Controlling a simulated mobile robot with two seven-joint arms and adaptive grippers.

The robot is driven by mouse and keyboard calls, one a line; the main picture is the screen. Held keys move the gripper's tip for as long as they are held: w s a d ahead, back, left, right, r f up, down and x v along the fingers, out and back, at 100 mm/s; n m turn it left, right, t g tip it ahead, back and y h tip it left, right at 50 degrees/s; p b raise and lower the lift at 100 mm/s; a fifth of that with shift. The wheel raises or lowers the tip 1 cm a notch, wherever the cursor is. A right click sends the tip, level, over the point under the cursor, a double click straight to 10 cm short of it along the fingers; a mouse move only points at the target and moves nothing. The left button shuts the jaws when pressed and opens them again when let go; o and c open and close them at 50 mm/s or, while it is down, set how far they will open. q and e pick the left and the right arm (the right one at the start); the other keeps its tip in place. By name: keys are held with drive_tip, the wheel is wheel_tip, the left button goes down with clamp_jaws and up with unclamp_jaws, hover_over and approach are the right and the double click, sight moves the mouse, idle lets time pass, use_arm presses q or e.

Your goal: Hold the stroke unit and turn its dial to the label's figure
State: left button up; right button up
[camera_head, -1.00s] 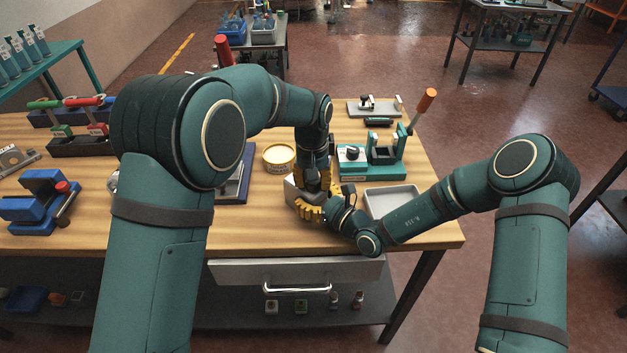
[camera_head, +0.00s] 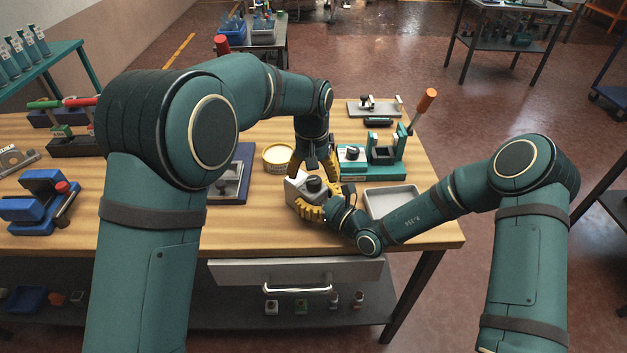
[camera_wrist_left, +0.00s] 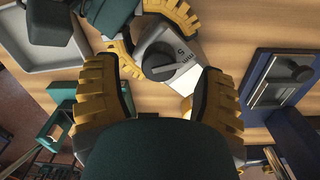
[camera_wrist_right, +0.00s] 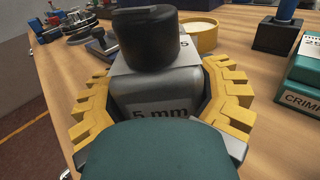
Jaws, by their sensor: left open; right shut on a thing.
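The stroke unit (camera_head: 295,188) is a grey block with a black dial (camera_head: 314,184) on top, near the bench's front edge. My right gripper (camera_head: 320,198) is shut on its sides; in the right wrist view, the block's front (camera_wrist_right: 160,108) reads "5 mm". My left gripper (camera_head: 315,168) is open above the dial, its fingers spread either side. In the left wrist view, the dial (camera_wrist_left: 172,64) sits between and beyond the open fingers, apart from them. A "5" and "mm" show on the top face; the dial's exact setting is hard to read.
A grey tray (camera_head: 416,191) lies right of the unit. A teal press fixture (camera_head: 372,172) stands behind, a round yellow tin (camera_head: 279,157) behind left. A blue-based plate fixture (camera_head: 243,190) is left. Bare wood lies in front (camera_head: 270,228).

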sight(312, 180)
use_arm(q)
wheel_tip(312, 180, up, 9)
idle(0.3)
drive_tip(key=shift+a, duration=0.1)
use_arm(e)
drive_tip(key=o, duration=1.3)
drive_tip(key=shift+a, duration=0.1)
